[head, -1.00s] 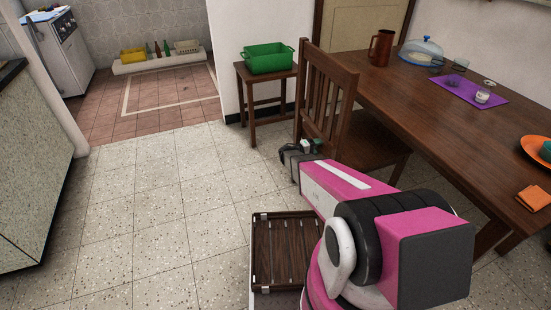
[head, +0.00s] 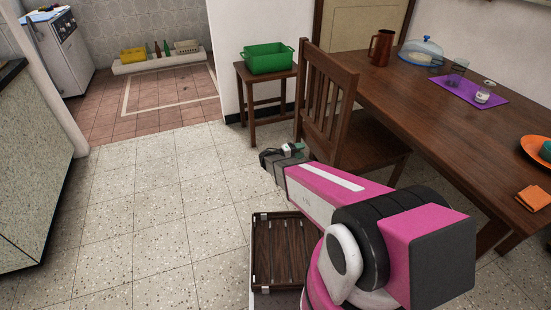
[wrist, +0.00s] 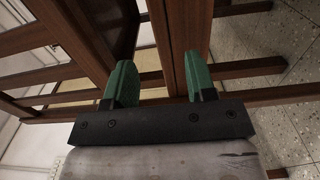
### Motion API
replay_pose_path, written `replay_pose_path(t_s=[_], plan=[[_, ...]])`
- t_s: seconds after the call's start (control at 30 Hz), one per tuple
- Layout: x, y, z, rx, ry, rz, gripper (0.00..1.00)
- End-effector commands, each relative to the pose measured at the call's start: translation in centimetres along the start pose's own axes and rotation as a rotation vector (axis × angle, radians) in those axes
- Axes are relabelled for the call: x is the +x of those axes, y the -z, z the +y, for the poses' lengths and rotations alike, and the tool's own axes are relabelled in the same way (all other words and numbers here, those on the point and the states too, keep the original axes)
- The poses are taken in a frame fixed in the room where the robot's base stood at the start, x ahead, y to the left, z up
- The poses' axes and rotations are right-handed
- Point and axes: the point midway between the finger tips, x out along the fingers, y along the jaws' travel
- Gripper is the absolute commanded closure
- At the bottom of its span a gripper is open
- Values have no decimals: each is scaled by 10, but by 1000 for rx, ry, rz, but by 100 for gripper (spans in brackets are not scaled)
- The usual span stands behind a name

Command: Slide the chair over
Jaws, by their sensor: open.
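The brown wooden chair (head: 344,125) with a slatted back stands at the near left end of the table, its seat partly under the tabletop. My gripper (head: 283,152) is low, at the left of the chair's back in the head view. In the wrist view my gripper (wrist: 160,82) has two green fingers spread apart. A brown wooden upright of the chair (wrist: 178,45) shows between the fingers in the picture. I cannot tell whether it lies within the jaws or beyond them. My arm hides the chair's lower near parts in the head view.
The dining table (head: 440,120) fills the right side, with a jug (head: 381,47), a purple mat and dishes on it. A small side table (head: 245,85) with a green crate (head: 268,57) stands behind the chair. The tiled floor (head: 150,210) at left is open.

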Motion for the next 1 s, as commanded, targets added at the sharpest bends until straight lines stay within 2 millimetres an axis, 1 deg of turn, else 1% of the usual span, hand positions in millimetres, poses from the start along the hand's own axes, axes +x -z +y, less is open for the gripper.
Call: replay_pose_path(t_s=[0.03,0.2,0.43,0.57,0.67,0.8,0.9,1.0], plan=[[-8,0,0,0,0,2,49],[-19,0,0,0,1,-1,49],[-20,-1,0,0,3,-3,49],[-12,-13,6,-7,52,-33,49],[-2,-32,15,-18,147,-85,49],[12,-71,28,-34,351,-179,49],[16,-100,38,-33,523,-237,49],[14,-128,49,-19,709,-281,49]])
